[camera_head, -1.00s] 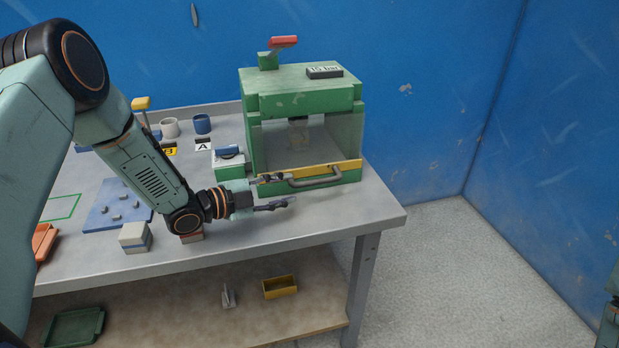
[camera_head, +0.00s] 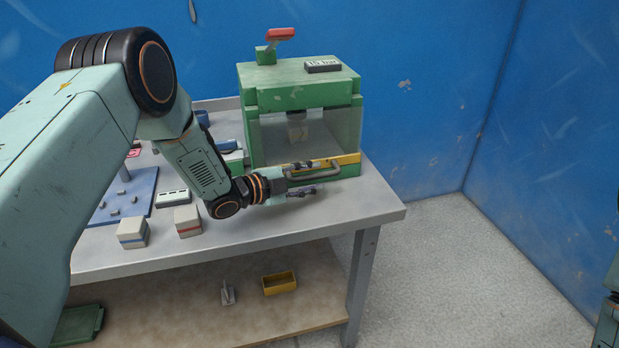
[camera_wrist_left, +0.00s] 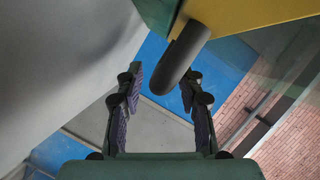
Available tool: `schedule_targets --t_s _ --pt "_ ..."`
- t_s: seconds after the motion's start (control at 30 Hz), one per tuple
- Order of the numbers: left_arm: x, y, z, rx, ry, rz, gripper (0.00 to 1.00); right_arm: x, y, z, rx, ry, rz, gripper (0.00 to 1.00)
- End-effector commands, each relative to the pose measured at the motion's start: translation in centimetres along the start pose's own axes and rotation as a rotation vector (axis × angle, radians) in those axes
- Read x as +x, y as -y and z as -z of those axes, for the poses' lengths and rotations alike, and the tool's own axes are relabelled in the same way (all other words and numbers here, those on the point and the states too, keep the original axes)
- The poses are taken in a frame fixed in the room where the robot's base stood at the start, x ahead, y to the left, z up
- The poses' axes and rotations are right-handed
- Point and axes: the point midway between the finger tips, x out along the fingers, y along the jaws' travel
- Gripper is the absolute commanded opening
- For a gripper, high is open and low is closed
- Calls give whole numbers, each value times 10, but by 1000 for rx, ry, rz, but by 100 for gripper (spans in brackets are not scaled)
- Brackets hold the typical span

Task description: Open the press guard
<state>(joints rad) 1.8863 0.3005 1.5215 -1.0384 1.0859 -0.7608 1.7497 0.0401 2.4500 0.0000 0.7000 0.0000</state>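The green press (camera_head: 300,90) stands at the right end of the workbench. Its clear guard (camera_head: 340,130) is down over the front opening, with a yellow strip (camera_head: 348,158) along its lower edge. A grey bar handle (camera_head: 330,173) sticks out from the strip. My left gripper (camera_head: 313,177) is at the handle, one finger above and one below it. In the left wrist view the gripper (camera_wrist_left: 161,88) is open, and the bent handle (camera_wrist_left: 180,62) reaches between the fingertips with gaps visible. My right gripper is out of the picture.
Two striped blocks (camera_head: 133,233) (camera_head: 188,222) and a blue board (camera_head: 130,200) lie on the workbench (camera_head: 270,228) left of the gripper. A yellow bin (camera_head: 280,284) is on the lower shelf. Floor is free to the right.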

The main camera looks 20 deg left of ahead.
Motion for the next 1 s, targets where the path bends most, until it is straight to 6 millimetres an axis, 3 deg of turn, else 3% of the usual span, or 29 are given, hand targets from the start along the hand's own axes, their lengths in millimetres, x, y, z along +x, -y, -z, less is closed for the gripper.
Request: schedule_targets --t_s 0.1,0.53,1.0 --pt "0 0 -2 -1 1 0 37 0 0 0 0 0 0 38" --pt "0 0 -1 0 1 0 0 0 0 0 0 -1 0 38" --pt "0 1 -1 0 -1 1 0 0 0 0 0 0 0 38"
